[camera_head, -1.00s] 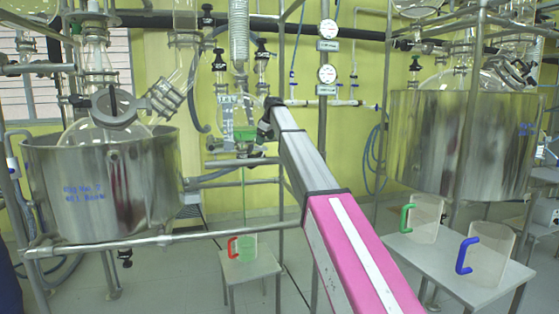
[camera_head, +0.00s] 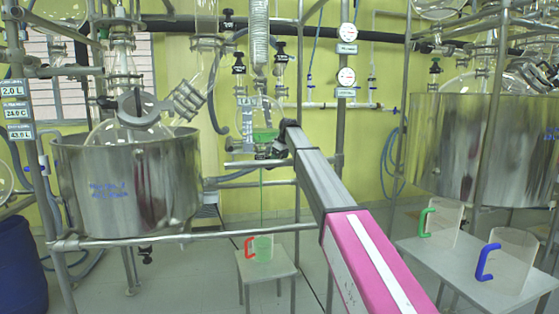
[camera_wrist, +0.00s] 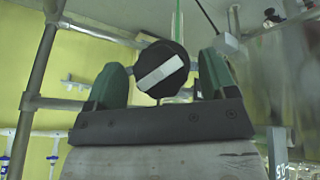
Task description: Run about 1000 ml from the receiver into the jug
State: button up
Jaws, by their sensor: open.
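The receiver (camera_head: 254,116) is a clear glass vessel with green liquid at its bottom, hanging under the coiled condenser. A thin green stream runs down from its outlet to the jug (camera_head: 264,249). The jug is clear with a red handle, stands on a small stool and holds green liquid; its graduations are too small to read. My gripper (camera_head: 281,141) is at the receiver's outlet. In the wrist view its open green fingers (camera_wrist: 162,88) stand on either side of a round black knob (camera_wrist: 173,58) with a pale bar, tilted diagonally. Contact with the knob cannot be told.
The stool (camera_head: 270,269) stands on open floor. A steel bath (camera_head: 130,185) is at left and another (camera_head: 480,150) at right. Jugs with green (camera_head: 440,222) and blue (camera_head: 512,260) handles stand on a right-hand table. A horizontal rail (camera_head: 180,238) crosses at left.

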jog(key=shift+w+a+f, duration=0.1)
jog(key=shift+w+f, duration=0.05)
jog(key=shift+f, duration=0.35)
jog(key=c, duration=0.9)
jog(key=m+g+y, duration=0.1)
jog(key=m+g, duration=0.1)
jog(key=shift+w+m+y, duration=0.1)
jog(key=shift+m+y, duration=0.2)
jog(key=shift+m, duration=0.1)
jog(key=m+g+y, duration=0.2)
jog(key=m+y, duration=0.1)
jog(key=m, duration=0.1)
